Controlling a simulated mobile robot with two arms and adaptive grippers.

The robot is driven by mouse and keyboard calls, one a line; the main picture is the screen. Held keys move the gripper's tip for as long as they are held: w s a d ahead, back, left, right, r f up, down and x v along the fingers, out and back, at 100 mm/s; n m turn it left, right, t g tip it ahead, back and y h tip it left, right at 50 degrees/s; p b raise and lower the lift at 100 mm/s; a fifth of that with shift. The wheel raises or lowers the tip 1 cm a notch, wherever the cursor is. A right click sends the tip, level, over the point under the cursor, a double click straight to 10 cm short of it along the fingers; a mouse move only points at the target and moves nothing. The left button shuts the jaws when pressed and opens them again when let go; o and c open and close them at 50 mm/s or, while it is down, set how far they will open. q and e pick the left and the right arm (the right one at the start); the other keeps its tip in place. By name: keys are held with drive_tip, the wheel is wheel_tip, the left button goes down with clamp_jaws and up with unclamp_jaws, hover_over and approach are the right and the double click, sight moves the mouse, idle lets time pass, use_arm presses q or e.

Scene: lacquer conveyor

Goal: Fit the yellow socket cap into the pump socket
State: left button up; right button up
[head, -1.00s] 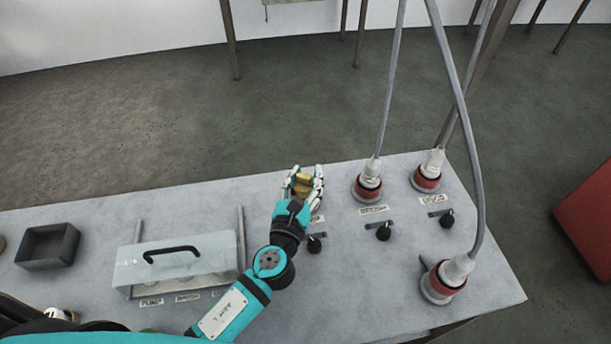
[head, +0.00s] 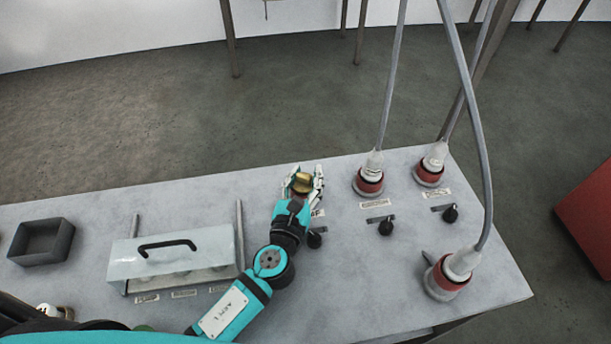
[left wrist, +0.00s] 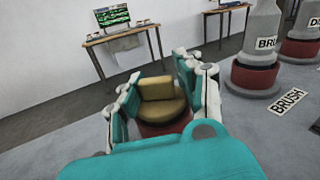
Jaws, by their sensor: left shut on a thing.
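The yellow socket cap (head: 302,181) sits between the fingers of my left gripper (head: 304,183), which is shut on it. In the left wrist view the cap (left wrist: 160,101) shows as a round yellow body with a raised bar on top, held between the teal and white fingers (left wrist: 160,95). A red socket (left wrist: 165,128) shows directly under the cap, mostly hidden by my fingers; I cannot tell how deep the cap sits in it. My right gripper is not in view.
Red sockets with grey-white plugs and cables stand right of my gripper (head: 370,182), (head: 429,173) and at the front right (head: 446,279). Black knobs (head: 386,227) lie before them.

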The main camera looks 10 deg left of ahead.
use_arm(q)
drive_tip(key=shift+f, duration=0.3)
drive_tip(key=o, duration=1.2)
drive_tip(key=s, duration=1.2)
drive_tip(key=shift+a, duration=0.35)
